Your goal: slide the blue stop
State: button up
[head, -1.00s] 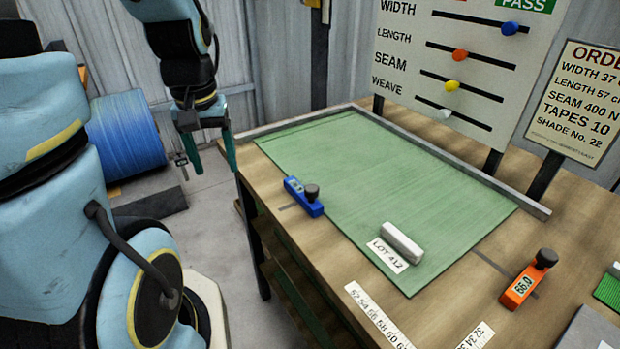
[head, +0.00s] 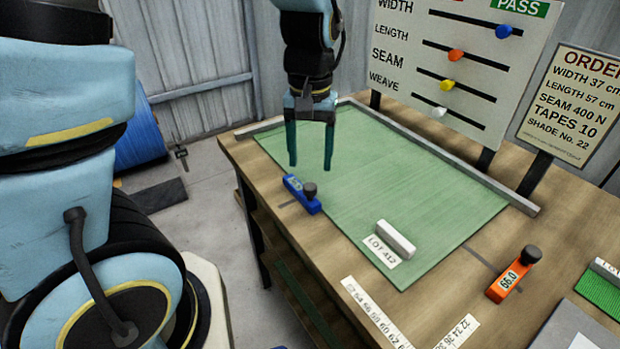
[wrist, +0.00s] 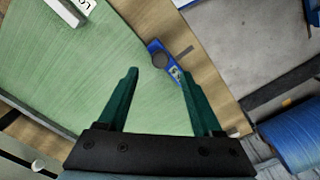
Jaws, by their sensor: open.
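The blue stop (head: 302,194) sits on the table's left edge strip, beside the green sheet (head: 390,190). It has a dark round knob and a small display too small to read. In the wrist view the blue stop (wrist: 167,63) lies ahead of the fingertips, nearer the right finger. My gripper (head: 311,165) is open and empty, with its two green fingers pointing down above the far left part of the sheet. It is apart from the stop. In the wrist view my gripper (wrist: 158,72) shows both fingers spread with nothing between them.
An orange stop (head: 514,274) reading 66.0 sits at the table's right. A white block (head: 396,239) lies on the sheet by the LOT 412 label. A metal rail (head: 450,160) runs along the back. A slider board (head: 455,60) and order sign (head: 570,105) stand behind.

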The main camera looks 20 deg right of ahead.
aim_at(310, 186)
notch_tip(310, 186, down, 6)
jog(key=shift+f, duration=0.2)
grip_shut()
dwell(0.6)
dwell(0.9)
